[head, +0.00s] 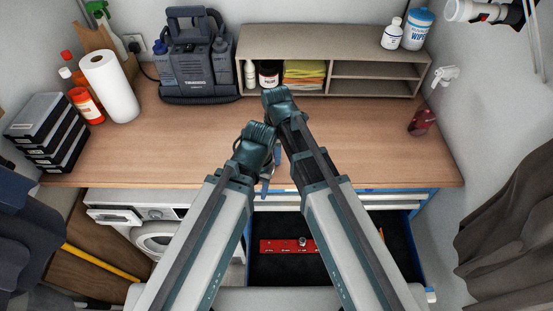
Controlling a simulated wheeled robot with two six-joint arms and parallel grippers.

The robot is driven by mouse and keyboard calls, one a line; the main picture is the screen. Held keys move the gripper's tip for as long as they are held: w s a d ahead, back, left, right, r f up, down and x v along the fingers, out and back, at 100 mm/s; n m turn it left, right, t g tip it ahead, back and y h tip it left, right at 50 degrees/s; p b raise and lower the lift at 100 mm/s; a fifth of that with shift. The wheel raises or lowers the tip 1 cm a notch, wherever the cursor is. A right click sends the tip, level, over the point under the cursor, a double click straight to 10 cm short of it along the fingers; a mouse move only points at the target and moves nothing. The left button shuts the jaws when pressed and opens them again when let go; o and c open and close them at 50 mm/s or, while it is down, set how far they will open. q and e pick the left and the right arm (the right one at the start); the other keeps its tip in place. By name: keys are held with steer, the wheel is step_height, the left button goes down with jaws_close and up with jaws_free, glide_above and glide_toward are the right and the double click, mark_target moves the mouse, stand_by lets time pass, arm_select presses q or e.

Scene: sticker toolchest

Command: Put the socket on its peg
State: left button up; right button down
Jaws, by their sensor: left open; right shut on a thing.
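A red peg rail (275,247) lies in the open drawer (350,228) below the bench. A small silver piece (302,241) stands at the rail; it is too small to tell whether it is a peg or a socket. My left gripper (264,176) is the lower one, over the front part of the bench, and open; my own arms partly hide its fingers. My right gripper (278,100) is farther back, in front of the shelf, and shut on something. Its fingertips and what they hold are hidden behind its wrist, so I cannot tell whether that is the socket.
The wooden bench (180,150) has clear room on both sides of my arms. A low shelf (375,88) stands at the back with yellow cloths (305,73) inside. A paper roll (108,88) and black cases (48,130) are at left, a red bottle (421,122) at right.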

steer(key=shift+r, duration=0.15)
step_height(320, 180, up, 10)
steer(key=p, duration=1)
steer(key=shift+f, duration=0.2)
